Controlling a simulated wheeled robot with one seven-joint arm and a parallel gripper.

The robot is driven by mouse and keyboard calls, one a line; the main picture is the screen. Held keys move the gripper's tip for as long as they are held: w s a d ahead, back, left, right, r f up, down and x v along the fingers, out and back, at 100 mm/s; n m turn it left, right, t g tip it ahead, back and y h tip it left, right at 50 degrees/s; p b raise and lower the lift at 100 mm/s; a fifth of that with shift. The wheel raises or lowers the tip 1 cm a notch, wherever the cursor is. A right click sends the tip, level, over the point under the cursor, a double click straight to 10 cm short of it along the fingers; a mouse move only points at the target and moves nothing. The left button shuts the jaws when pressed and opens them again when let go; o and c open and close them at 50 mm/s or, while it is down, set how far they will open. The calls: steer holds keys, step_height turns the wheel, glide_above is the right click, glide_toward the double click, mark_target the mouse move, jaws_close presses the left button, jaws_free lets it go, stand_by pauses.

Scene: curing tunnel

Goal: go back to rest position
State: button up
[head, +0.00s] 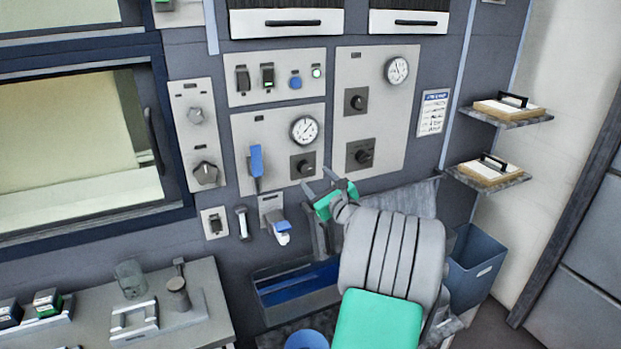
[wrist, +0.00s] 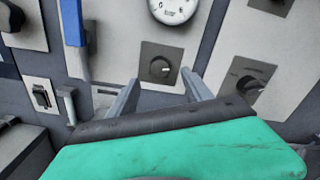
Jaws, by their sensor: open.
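My gripper (head: 324,183) is in front of the grey control wall, just below a panel with a round gauge (head: 304,130) and a black knob (head: 303,163). In the wrist view its two fingers (wrist: 160,95) stand apart with nothing between them. The black knob shows beyond the fingers in the wrist view (wrist: 159,69). A blue-handled lever (head: 256,162) is to the left of my gripper; it also shows in the wrist view (wrist: 73,24). My arm reaches up from the lower right of the head view and hides part of the wall.
A workbench (head: 205,285) with a cup (head: 130,278) and a metal fixture (head: 135,318) is at the lower left. A blue bin (head: 475,262) stands right of my arm. Two wall shelves (head: 508,117) hold clipboard-like items. A blue-lined trough (head: 298,290) lies below my gripper.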

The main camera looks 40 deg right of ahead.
steer(key=shift+s+a, duration=0.25)
steer(key=shift+s, duration=0.4)
